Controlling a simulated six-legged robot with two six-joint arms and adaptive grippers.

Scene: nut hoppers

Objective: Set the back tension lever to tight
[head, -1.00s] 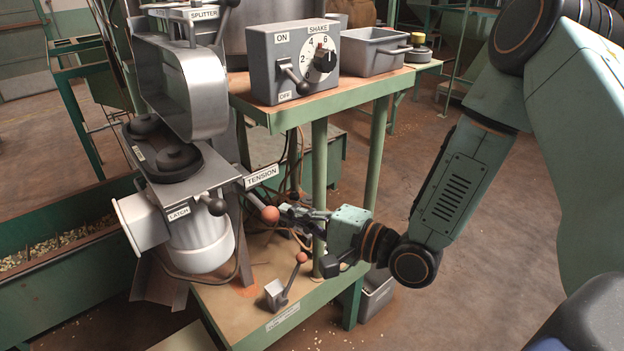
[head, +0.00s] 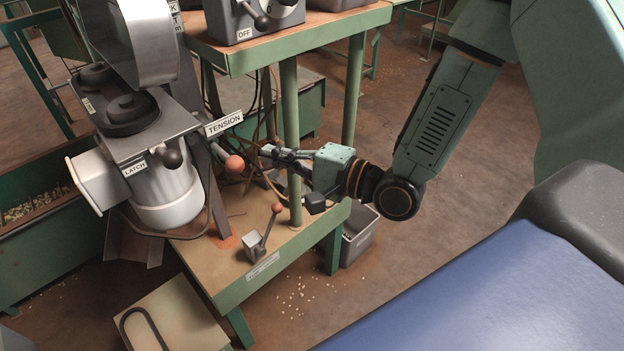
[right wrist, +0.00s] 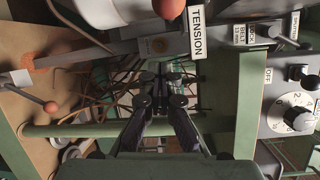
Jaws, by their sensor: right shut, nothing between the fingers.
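The TENSION sign (head: 223,122) sits on the grey machine, and it also shows in the right wrist view (right wrist: 197,32). A lever with an orange-red ball knob (head: 235,165) sticks out just below it; the knob shows at the top edge of the wrist view (right wrist: 168,8). My right gripper (head: 266,151) is shut and empty, just right of this knob and apart from it in the head view. Its fingers (right wrist: 161,88) point toward cables in the wrist view. Which setting the lever is at cannot be read. My left gripper is not in view.
A second lever with a red knob (head: 277,207) stands on the lower bench shelf. The LATCH lever knob (head: 171,158) is left of the tension knob. A green post (head: 290,140) stands near my gripper. Loose cables (right wrist: 110,90) hang behind. A grey bin (head: 358,238) is under the bench.

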